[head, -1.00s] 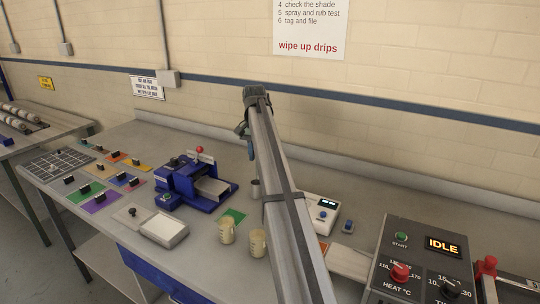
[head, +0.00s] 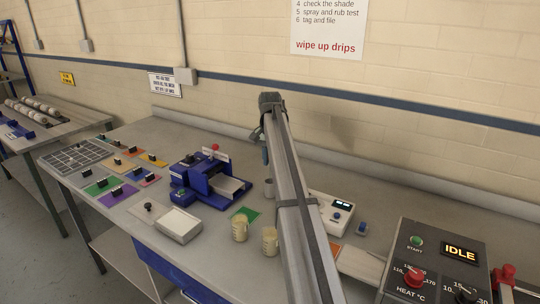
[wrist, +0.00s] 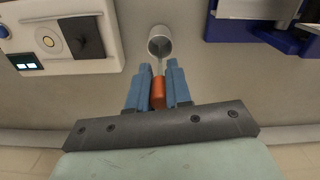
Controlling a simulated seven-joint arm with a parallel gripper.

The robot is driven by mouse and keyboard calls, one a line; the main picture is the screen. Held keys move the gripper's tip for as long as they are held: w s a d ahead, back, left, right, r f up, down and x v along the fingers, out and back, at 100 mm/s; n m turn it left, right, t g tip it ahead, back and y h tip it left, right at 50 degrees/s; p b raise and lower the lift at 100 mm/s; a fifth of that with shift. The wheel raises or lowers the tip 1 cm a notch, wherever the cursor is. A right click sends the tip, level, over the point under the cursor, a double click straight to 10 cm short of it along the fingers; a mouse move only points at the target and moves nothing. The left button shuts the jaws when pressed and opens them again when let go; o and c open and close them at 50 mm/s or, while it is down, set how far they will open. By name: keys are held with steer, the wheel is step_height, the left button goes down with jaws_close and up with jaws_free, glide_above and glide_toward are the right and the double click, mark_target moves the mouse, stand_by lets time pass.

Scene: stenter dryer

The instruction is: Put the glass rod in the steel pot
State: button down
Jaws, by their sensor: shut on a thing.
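The steel pot (wrist: 160,42) is a small grey cylinder, seen from above with its open mouth at the top middle of the wrist view. In the head view, only a sliver of the pot (head: 268,186) shows beside my arm. My gripper (wrist: 155,76) has blue fingers shut on the orange part of the glass rod (wrist: 158,93). A thin pale length of the rod reaches from the fingers toward the pot's rim. I cannot tell whether its tip is inside the pot. In the head view, my arm hides most of the gripper.
A blue machine (head: 198,185) stands left of the pot. Two tan beakers (head: 240,229) and a green swatch (head: 245,214) are in front. A white device (head: 331,212) is to the right. The control box (head: 437,259) stands at the right. Bare worktop lies around the pot.

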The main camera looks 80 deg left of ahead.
steer(key=shift+f, duration=2.2)
steer(key=c, duration=0.6)
jaws_free()
steer(key=shift+o, duration=0.2)
steer(key=shift+r, duration=2.95)
